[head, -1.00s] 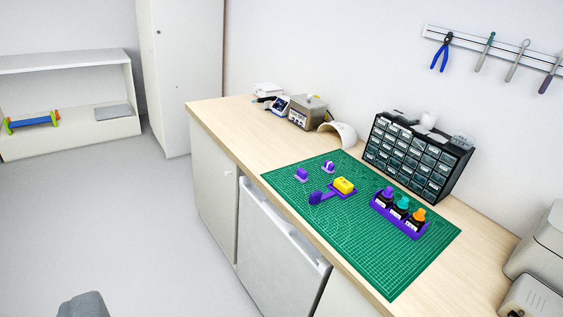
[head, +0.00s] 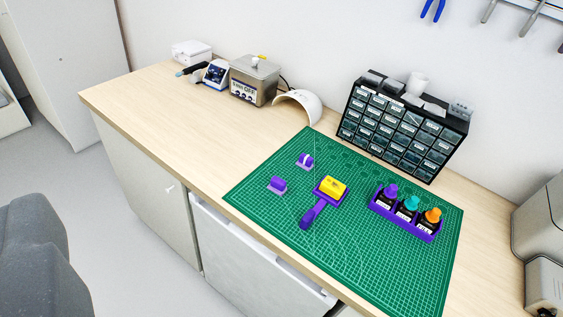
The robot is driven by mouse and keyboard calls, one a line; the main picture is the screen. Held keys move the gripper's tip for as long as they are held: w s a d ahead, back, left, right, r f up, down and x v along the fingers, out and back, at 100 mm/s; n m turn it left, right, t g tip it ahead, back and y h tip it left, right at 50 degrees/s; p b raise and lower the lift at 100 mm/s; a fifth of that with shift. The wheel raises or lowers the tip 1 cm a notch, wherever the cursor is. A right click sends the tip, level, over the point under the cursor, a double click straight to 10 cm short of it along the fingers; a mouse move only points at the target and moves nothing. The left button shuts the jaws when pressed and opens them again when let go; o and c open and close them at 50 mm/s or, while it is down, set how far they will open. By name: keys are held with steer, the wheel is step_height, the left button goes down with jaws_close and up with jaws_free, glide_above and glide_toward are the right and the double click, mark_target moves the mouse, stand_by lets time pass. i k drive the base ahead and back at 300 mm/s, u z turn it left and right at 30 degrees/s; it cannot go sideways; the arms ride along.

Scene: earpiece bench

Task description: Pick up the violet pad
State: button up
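A violet pad (head: 277,185), a small block on a paler violet base, lies on the green cutting mat (head: 390,275) near its left edge. Just behind it sits a similar small violet piece with a whitish band (head: 305,161). In front and to the right, a yellow block (head: 334,186) sits on a violet holder with a handle (head: 312,214). My gripper does not show in the head view.
A violet rack (head: 405,220) with several capped bottles stands on the mat's right side. A drawer cabinet (head: 400,128), a white curved shell (head: 298,105) and a steel device (head: 253,80) stand behind. A grey rounded shape (head: 40,260) fills the lower left. The left bench top is clear.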

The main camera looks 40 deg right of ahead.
mark_target(277, 185)
steer(key=z, duration=0.2)
steer(key=i, duration=1.05)
steer(key=z, duration=0.2)
